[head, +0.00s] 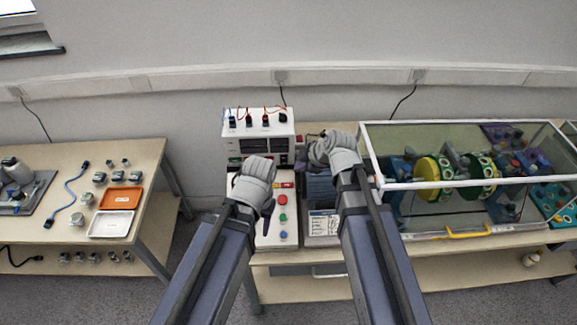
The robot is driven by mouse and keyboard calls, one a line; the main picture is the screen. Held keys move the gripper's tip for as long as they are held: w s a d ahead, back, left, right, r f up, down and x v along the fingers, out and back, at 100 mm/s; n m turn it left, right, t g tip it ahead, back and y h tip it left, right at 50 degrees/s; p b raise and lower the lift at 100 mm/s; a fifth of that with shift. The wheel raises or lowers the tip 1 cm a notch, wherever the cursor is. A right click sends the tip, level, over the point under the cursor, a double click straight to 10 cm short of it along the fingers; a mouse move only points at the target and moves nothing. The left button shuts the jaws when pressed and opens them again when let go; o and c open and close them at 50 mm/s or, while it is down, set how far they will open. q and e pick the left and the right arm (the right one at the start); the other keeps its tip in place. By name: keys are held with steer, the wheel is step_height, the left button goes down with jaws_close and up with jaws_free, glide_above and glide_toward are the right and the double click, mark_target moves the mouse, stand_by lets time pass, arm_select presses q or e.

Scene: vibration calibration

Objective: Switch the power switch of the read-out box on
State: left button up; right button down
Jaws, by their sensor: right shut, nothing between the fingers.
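The read-out box (280,127), a white unit with dark displays and coloured plugs along its top, stands at the back of the middle bench. I cannot make out its power switch at this size. My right gripper (311,157) is shut and empty, just right of the box's front edge. I cannot tell whether it touches the box. My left gripper (267,207) is in front of the box, over a white control panel (264,240). Its wrist covers part of the panel and the box's lower front, and its fingers are too unclear to read.
The panel has red, green and blue buttons. A glass-walled case (466,235) with a yellow handle and a green and yellow rotor stands on the right. The left table holds an orange tray (122,197), a white tray (110,224) and small metal parts. A floor gap separates the tables.

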mark_target(284, 160)
steer(key=b+x, duration=0.8)
steer(key=x, duration=0.2)
steer(key=shift+s+f, duration=0.1)
steer(key=shift+w+f+b, duration=0.1)
steer(key=shift+w+b, duration=0.25)
steer(key=shift+w, duration=1.65)
steer(key=shift+w+f, duration=0.15)
steer(key=shift+w, duration=0.1)
